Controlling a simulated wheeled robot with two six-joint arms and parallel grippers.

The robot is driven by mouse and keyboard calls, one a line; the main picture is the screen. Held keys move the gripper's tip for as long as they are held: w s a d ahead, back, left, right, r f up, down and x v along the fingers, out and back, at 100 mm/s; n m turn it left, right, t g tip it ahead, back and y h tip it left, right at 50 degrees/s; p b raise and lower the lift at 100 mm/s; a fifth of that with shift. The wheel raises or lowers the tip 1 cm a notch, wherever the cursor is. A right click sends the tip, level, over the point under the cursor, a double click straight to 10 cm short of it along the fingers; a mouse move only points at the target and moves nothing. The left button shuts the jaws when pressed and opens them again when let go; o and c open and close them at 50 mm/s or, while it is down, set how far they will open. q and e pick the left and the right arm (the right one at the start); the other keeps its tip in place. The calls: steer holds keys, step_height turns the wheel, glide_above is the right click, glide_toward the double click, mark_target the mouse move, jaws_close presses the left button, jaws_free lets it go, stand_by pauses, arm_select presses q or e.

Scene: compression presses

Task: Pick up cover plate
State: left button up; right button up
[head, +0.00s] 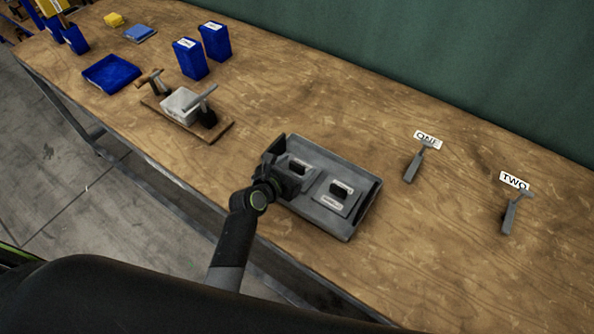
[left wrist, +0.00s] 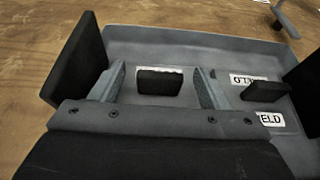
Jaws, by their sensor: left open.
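Two grey cover plates with black handles lie side by side in a grey tray (head: 322,224). The left plate's handle (head: 299,168) is next to my left gripper (head: 287,179). The other cover plate (head: 332,202) lies to its right, with a white label. In the left wrist view my left gripper (left wrist: 160,86) is open, its two grey fingers on either side of a black handle (left wrist: 160,82), with gaps visible on both sides. The other plate's handle (left wrist: 267,91) is right of the fingers. The gripper hides part of the nearer plate. My right gripper is not seen.
Grey levers labelled ONE (head: 415,164) and TWO (head: 511,213) stand right of the tray. A wooden board (head: 217,134) with a white block and clamps, blue bins (head: 190,59) and a blue tray (head: 111,72) are at the left. A green wall backs the table.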

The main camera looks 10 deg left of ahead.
arm_select(q)
steer(key=shift+x, duration=0.85)
steer(key=shift+r, duration=0.15)
steer(key=c, duration=1.3)
